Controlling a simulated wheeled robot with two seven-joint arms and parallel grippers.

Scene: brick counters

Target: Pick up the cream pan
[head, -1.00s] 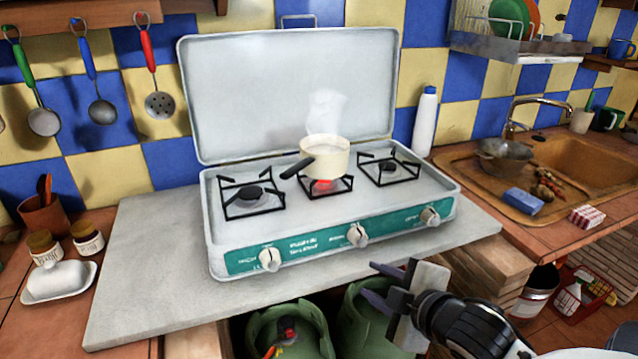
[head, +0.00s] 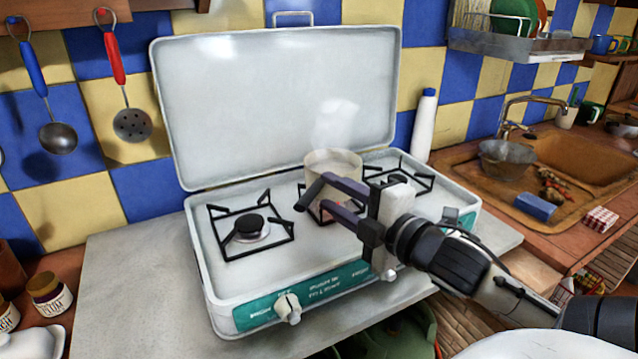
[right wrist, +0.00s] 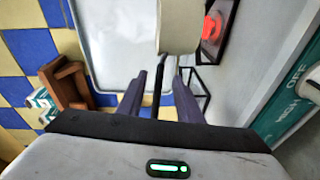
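The cream pan (head: 333,161) stands on the middle burner of the white stove (head: 215,320), partly hidden behind my right gripper (head: 326,193). Its dark handle (head: 311,190) points toward the front left. In the right wrist view the pan (right wrist: 180,28) shows at the top, with its handle (right wrist: 157,75) running down between the two fingers of my right gripper (right wrist: 158,82). The fingers are open, with a visible gap on each side of the handle. My left gripper is not in view.
The stove's raised lid (head: 275,100) stands behind the burners. An empty left burner (head: 250,228) and a right burner lie beside the pan. The middle burner glows red (right wrist: 210,28). A white bottle (head: 424,125) stands behind right, before the sink (head: 590,160).

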